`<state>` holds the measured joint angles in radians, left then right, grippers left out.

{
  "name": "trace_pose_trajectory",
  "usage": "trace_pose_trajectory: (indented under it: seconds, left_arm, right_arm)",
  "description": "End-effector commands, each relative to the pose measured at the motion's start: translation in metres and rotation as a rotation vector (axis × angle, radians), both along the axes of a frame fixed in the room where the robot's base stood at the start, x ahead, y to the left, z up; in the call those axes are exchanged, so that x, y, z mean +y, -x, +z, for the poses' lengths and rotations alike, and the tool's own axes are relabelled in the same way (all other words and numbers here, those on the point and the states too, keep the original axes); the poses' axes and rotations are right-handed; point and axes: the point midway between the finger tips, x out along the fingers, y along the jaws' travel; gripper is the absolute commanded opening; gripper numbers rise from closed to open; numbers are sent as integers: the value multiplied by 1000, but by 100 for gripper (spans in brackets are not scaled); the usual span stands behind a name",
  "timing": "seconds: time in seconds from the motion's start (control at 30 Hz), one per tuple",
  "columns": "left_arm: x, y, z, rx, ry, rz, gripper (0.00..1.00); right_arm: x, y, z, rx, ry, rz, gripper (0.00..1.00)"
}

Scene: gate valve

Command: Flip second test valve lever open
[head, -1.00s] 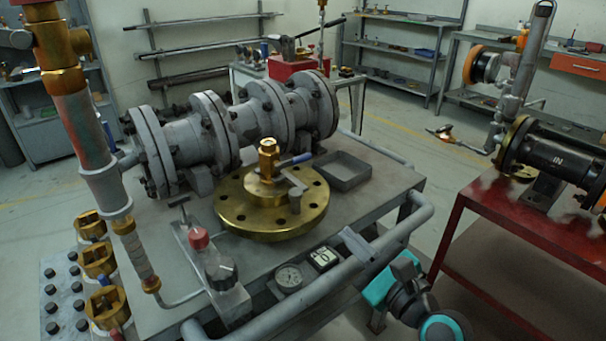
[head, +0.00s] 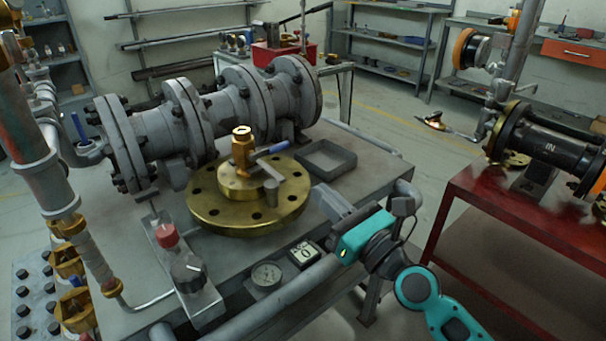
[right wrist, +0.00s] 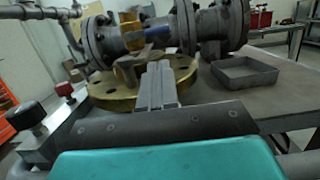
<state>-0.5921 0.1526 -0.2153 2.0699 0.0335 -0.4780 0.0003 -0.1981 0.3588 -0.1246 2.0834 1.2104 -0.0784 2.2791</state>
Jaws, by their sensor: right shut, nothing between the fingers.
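A brass valve (head: 243,153) stands upright on a round brass flange (head: 215,208) on the cart top. Its lever with a blue handle (head: 278,147) sticks out sideways to the right. In the right wrist view, the blue handle (right wrist: 158,33) lies beyond the fingers. Another blue lever (head: 78,127) stands upright on the grey pipework at the left. I cannot tell which is the second test valve. My right gripper (head: 326,196) is shut and empty, just right of the flange and apart from the lever; it also shows in the right wrist view (right wrist: 157,85). My left gripper is out of view.
A grey flanged pipe body (head: 205,118) lies along the back of the cart. An open grey tray (head: 327,160) sits right of the flange. A block with red and black knobs (head: 187,283), a gauge (head: 267,274) and a tubular rail (head: 292,300) are in front.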

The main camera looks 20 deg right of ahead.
Motion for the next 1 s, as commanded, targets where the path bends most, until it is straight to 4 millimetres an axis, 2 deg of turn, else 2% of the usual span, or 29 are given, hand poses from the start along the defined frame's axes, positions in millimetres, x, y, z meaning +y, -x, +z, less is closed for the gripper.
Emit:
trace_pose_trajectory:
  seconds: [0.4, 0.6, 1.0]
  left_arm:
    - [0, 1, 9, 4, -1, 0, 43]
    - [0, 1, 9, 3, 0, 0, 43]
    - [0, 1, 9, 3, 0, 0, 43]
  right_arm:
    - [22, -60, 14, -2, -2, 0, 0]
    - [30, -81, 18, -1, 0, 1, 0]
    - [33, -89, 19, 0, 1, 1, 0]
